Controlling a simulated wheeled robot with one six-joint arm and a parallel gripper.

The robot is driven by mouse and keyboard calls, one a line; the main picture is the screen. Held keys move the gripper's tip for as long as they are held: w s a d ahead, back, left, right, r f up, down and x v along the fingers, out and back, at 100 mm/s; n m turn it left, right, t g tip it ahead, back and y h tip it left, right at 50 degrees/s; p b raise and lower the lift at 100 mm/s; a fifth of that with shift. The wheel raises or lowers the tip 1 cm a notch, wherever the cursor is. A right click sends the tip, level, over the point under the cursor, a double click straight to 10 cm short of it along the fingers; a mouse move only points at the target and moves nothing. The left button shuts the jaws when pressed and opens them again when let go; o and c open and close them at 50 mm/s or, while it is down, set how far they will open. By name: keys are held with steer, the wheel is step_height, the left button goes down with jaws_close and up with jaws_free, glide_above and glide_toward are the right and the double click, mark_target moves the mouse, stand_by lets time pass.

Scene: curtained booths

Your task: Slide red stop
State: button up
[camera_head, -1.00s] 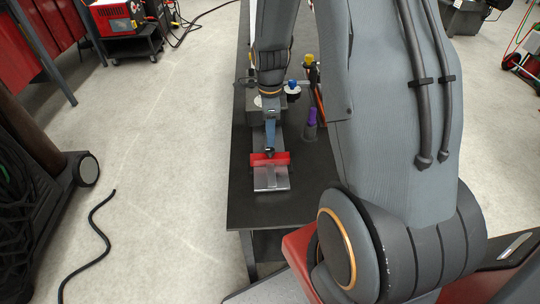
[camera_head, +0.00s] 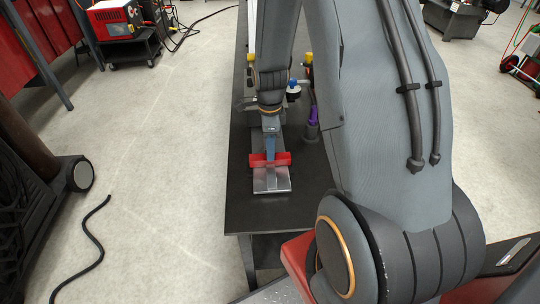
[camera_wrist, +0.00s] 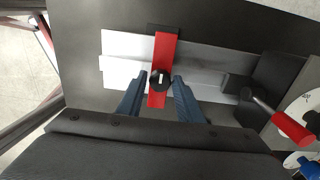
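The red stop (camera_wrist: 165,55) is a bar with a black round knob (camera_wrist: 160,80), lying across a flat silver metal plate (camera_wrist: 120,75). In the head view the red stop (camera_head: 283,158) lies across the silver plate (camera_head: 272,182) near the front end of the table. My gripper (camera_wrist: 160,77) is low over the stop, its blue-grey fingers on either side of the bar beside the knob. The fingers look parted, with a narrow gap to the knob. In the head view my gripper (camera_head: 271,152) reaches down to the stop; its tips are partly hidden.
The black table (camera_head: 250,212) has bare room in front of the plate. A dark block (camera_wrist: 275,80) and a red-handled lever (camera_wrist: 292,126) stand at the plate's right in the wrist view. A purple-topped item (camera_head: 313,115) stands to the right in the head view.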

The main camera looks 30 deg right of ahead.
jaws_close()
steer(key=shift+w, duration=0.1)
steer(key=shift+w+d+r+b, duration=0.1)
steer(key=shift+w+d+b, duration=0.3)
steer(key=shift+w, duration=0.75)
steer(key=shift+w+d+b, duration=0.1)
steer(key=shift+w+d, duration=0.45)
steer(key=shift+w, duration=0.55)
steer(key=shift+o, duration=1.3)
jaws_free()
steer(key=shift+o, duration=0.8)
steer(key=shift+s, duration=0.15)
